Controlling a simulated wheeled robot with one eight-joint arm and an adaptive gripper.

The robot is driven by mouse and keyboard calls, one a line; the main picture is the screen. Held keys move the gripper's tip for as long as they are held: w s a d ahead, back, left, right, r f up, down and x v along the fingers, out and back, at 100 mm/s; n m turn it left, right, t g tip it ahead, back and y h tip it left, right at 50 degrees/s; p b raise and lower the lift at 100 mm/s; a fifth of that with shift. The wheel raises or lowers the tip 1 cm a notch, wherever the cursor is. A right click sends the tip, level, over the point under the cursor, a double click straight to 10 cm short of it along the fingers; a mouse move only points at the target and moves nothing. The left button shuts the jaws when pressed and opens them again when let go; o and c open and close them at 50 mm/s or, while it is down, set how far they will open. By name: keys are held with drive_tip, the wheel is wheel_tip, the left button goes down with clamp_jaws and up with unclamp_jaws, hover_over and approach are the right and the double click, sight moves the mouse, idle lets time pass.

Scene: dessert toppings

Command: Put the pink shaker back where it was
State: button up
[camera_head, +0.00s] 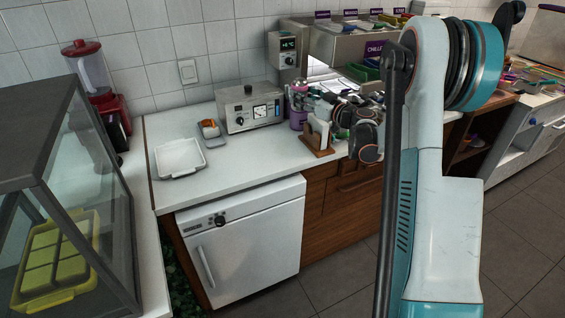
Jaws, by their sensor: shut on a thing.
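My gripper (345,112) is small and dark at the far end of my arm, over the counter near the back wall. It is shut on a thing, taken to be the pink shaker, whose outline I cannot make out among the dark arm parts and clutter. My arm's links hide much of this area. A purple-pink cylinder (298,118) stands on the counter just left of the gripper; I cannot tell whether it is a shaker or a holder.
A steel machine (250,108) stands left of the gripper, with a white tray (180,157) farther left. A wooden holder (316,140) stands near the counter's front edge. A glass case (75,170) is at the left. The counter's front left (225,168) is clear.

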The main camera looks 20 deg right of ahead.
wheel_tip(320, 180, down, 20)
drive_tip(key=b, duration=0.7)
drive_tip(key=shift+f, duration=0.15)
drive_tip(key=shift+a, duration=0.1)
drive_tip(key=o, duration=0.8)
drive_tip(key=shift+o, duration=0.2)
drive_tip(key=p+v, duration=0.3)
drive_tip(key=v, duration=0.9)
drive_tip(key=shift+p, duration=0.4)
